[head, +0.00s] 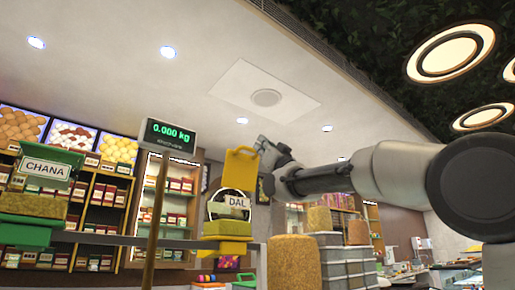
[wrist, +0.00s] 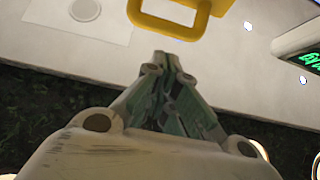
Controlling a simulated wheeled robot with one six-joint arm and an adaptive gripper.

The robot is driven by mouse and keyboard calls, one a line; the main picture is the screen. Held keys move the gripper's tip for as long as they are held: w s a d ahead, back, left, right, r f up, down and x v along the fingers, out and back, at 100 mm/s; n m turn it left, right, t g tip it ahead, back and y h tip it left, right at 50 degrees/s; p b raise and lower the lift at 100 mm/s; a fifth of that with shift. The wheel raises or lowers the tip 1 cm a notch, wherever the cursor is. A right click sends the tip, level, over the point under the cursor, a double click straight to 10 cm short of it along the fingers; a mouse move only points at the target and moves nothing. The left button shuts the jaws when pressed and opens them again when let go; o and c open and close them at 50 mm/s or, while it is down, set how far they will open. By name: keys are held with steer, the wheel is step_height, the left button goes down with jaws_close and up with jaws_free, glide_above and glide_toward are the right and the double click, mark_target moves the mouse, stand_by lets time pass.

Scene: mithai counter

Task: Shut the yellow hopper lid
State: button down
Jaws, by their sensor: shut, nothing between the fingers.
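The yellow hopper (head: 229,228) carries a DAL sign and stands left of centre in the head view. Its yellow lid (head: 239,169) is raised, standing nearly upright above the hopper, with a handle at its top. My gripper (head: 262,144) is shut and empty, close to the right of the lid's upper edge. In the wrist view the yellow handle loop (wrist: 185,33) shows just beyond the shut fingertips of my gripper (wrist: 167,58). A small gap shows between them there. I cannot tell from the head view whether they touch.
A green hopper (head: 38,200) with a CHANA sign stands at the far left. A scale display (head: 169,136) on a post (head: 155,215) stands left of the yellow hopper. Stacked bins (head: 340,262) and a tan cylindrical container (head: 293,263) stand below my arm.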

steer(key=shift+w+a, duration=0.7)
steer(key=shift+w, duration=0.25)
